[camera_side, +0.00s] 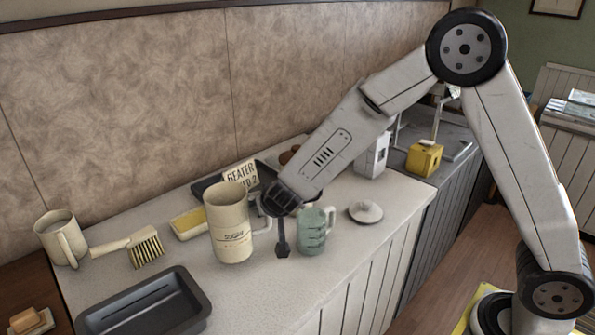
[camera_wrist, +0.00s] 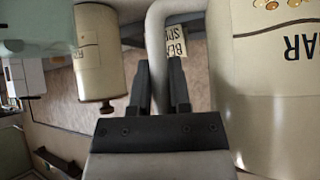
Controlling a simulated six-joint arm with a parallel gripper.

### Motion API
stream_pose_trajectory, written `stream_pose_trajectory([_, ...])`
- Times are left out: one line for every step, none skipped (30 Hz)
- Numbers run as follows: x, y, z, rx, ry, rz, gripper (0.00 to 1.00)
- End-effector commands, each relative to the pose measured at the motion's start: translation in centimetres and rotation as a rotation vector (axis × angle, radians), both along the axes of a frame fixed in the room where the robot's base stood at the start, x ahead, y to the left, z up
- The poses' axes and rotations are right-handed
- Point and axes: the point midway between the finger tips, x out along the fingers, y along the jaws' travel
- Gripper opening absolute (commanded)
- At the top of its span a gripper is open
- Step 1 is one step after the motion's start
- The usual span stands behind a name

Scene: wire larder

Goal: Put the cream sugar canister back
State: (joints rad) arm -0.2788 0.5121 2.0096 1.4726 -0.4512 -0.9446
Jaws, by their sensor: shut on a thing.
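The cream sugar canister (camera_side: 230,225) is a tall cylinder with dark lettering, upright at the front middle of the counter. It fills the right of the wrist view (camera_wrist: 270,110), its lettering upside down. My gripper (camera_wrist: 160,62) is shut on the canister's handle (camera_wrist: 156,25), which runs between the two dark fingers. In the side view my gripper is just right of the canister, partly hidden by my wrist. I cannot tell whether the canister's base touches the counter.
A pale green jug (camera_side: 316,231) stands close on the right, by a round lid (camera_side: 365,211). A yellow dish (camera_side: 188,223), a brush (camera_side: 145,246) and a cream mug (camera_side: 62,238) are left. A dark tray (camera_side: 145,305) lies in front. Another cream canister (camera_wrist: 99,55) shows in the wrist view.

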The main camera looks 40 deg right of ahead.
Motion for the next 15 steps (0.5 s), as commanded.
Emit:
stream_pose_trajectory([0.2, 0.0, -0.1, 0.001, -0.004, -0.001, 0.00])
stream_pose_trajectory([0.3, 0.0, -0.2, 0.002, -0.003, -0.001, 0.00])
stream_pose_trajectory([0.5, 0.0, -0.5, 0.002, -0.002, -0.002, 0.00])
stream_pose_trajectory([0.5, 0.0, -0.7, 0.001, -0.001, -0.001, 0.00])
stream_pose_trajectory([0.5, 0.0, -1.0, 0.000, -0.001, -0.001, 0.00])
stream_pose_trajectory([0.5, 0.0, -1.4, -0.001, -0.001, -0.001, 0.00])
stream_pose_trajectory([0.5, 0.0, -1.7, -0.001, -0.001, -0.001, 0.00])
stream_pose_trajectory([0.5, 0.0, -2.0, -0.001, -0.001, -0.001, 0.00])
stream_pose_trajectory([0.5, 0.0, -2.4, -0.001, -0.002, -0.001, 0.00])
stream_pose_trajectory([0.5, 0.0, -2.6, 0.000, -0.001, -0.001, 0.00])
stream_pose_trajectory([0.5, 0.0, -2.8, 0.000, -0.002, -0.001, 0.00])
stream_pose_trajectory([0.5, 0.0, -3.1, 0.000, -0.002, -0.001, 0.00])
stream_pose_trajectory([0.5, 0.0, -3.2, 0.001, -0.002, -0.001, 0.00])
stream_pose_trajectory([0.5, 0.1, -3.3, 0.001, -0.004, -0.001, 0.00])
stream_pose_trajectory([0.5, 0.1, -3.3, 0.001, -0.004, -0.001, 0.00])
